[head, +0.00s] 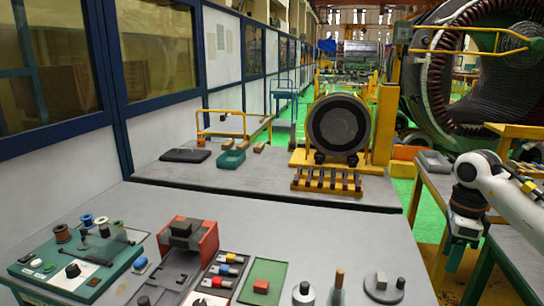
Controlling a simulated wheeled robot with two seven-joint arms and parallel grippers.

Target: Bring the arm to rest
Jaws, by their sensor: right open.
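My right arm (505,185) comes in from the right edge. My left gripper is out of view. The near table (340,250) carries winding parts, all apart from the right gripper.
On the near table stand a green board with spools (75,260), a red-and-grey fixture (185,245), a green mat (262,283) and a grey disc (384,287).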

